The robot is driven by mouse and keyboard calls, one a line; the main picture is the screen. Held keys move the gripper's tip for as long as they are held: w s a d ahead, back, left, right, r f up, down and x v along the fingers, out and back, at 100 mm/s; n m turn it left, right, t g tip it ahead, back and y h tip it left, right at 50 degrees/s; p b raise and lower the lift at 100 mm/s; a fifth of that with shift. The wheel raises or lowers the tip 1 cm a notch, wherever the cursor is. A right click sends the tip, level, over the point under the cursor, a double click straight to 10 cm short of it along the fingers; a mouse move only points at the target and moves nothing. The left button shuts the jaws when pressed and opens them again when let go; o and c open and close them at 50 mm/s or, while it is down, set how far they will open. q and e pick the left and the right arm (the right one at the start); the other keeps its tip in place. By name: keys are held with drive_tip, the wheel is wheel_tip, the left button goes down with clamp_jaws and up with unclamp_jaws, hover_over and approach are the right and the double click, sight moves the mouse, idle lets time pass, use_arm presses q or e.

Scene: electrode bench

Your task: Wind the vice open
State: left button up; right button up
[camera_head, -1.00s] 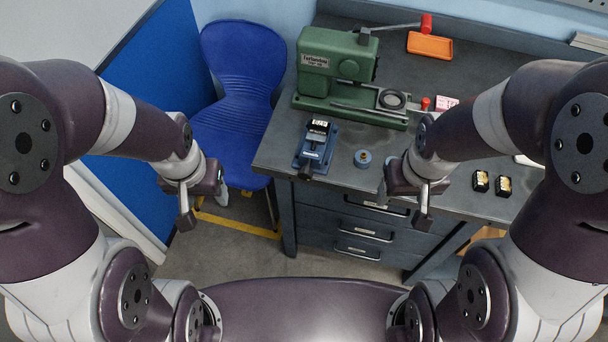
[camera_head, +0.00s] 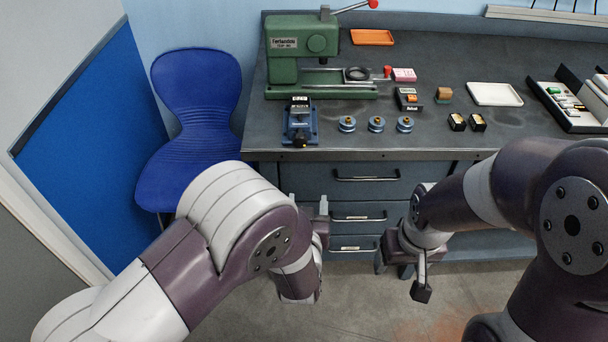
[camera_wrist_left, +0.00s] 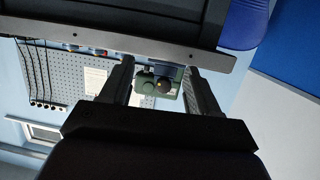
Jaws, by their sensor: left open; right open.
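The small blue vice (camera_head: 300,124) stands near the front left edge of the bench, with a dark handle part facing the front. My left gripper (camera_head: 322,208) is in front of the bench drawers, below the benchtop and apart from the vice. In the left wrist view its two fingers (camera_wrist_left: 160,76) are spread with nothing held between them. The vice cannot be made out in that view. My right gripper (camera_head: 401,274) is open and empty, pointing down, low in front of the drawers and further right.
The green press (camera_head: 290,62) stands behind the vice and shows between the fingers in the wrist view (camera_wrist_left: 162,84). Several blue round pieces (camera_head: 376,124) sit right of the vice. The bench edge (camera_head: 390,154) lies above my left gripper. A blue chair (camera_head: 196,120) stands left.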

sight(300, 144)
use_arm(q)
wheel_tip(300, 144, up, 6)
drive_tip(key=a+n+t+y, duration=0.1)
drive_tip(key=a+t, duration=0.1)
drive_tip(key=t, duration=0.1)
drive_tip(key=w, duration=0.9)
drive_tip(key=shift+w+d+f, duration=0.1)
drive_tip(key=shift+w+d, duration=0.1)
drive_tip(key=shift+w, duration=0.2)
drive_tip(key=w, duration=0.4)
drive_tip(key=shift+d+f, duration=0.15)
use_arm(e)
drive_tip(key=shift+s+r, duration=0.1)
drive_tip(key=shift+r, duration=0.15)
use_arm(q)
drive_tip(key=c, duration=1)
use_arm(e)
drive_tip(key=shift+f, duration=0.1)
